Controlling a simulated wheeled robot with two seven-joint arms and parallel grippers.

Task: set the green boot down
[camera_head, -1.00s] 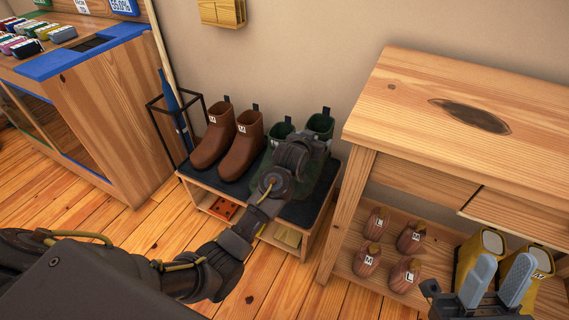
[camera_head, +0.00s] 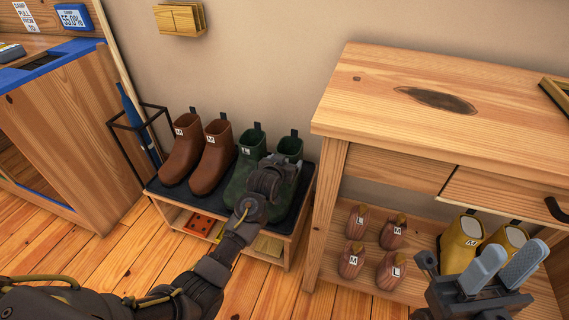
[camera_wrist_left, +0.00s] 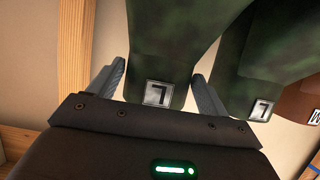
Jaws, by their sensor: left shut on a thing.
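My left gripper (camera_head: 282,166) is shut on the right-hand green boot (camera_head: 289,147), around its shaft. The boot is upright over the right end of the dark-topped shoe bench (camera_head: 160,196); my gripper and wrist hide much of it, and I cannot tell whether its sole touches. The other green boot (camera_head: 247,153) stands just left of it. In the left wrist view the held green boot (camera_wrist_left: 165,45) is between the fingers, with its label facing me. My right gripper (camera_head: 509,262) is open and empty, in front of the table.
Two brown boots (camera_head: 214,160) stand left of the green ones. A black wire stand (camera_head: 124,137) is at the bench's left end. A wooden table (camera_head: 420,110) is close on the right, with yellow boots (camera_head: 462,240) and several small wooden pieces (camera_head: 354,262) on its lower shelf.

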